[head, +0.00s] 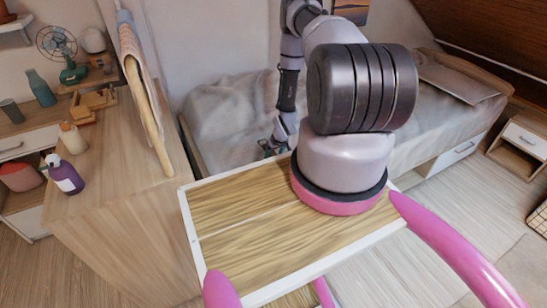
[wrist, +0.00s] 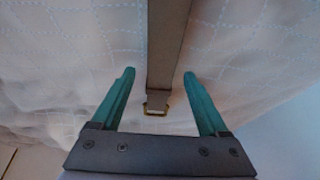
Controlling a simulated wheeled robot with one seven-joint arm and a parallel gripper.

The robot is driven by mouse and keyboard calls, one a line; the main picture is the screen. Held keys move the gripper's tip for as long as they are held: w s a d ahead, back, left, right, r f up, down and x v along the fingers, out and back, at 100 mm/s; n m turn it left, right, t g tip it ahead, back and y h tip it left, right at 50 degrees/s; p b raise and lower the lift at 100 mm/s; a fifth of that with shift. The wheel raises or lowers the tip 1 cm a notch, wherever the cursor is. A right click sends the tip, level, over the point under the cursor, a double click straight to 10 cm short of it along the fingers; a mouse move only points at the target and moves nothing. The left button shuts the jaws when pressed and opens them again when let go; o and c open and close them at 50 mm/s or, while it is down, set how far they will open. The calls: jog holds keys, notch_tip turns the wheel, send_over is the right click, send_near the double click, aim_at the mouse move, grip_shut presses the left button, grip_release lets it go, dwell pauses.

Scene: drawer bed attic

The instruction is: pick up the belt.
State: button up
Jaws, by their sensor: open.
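In the wrist view, the belt (wrist: 167,45) is a brown-grey strap with a gold-coloured buckle (wrist: 157,109). It runs from the top edge down between the fingers of my gripper (wrist: 159,75) and rests against the pale quilted bed cover. The teal fingers are open, one on each side of the belt, with a gap showing on both sides. The depth between fingers and belt is hard to judge. In the head view, my gripper (head: 273,148) is small and partly hidden at the bed's near side. I cannot make out the belt there.
The bed (head: 235,105) with its pale cover stands along the wall. A wooden cabinet (head: 110,215) holds a purple bottle (head: 65,175) at the left. A fan (head: 62,50) stands behind it. A small nightstand (head: 520,140) is at the right. Floor shows between bed and front right.

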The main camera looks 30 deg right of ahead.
grip_shut()
jog(key=shift+r, duration=0.15)
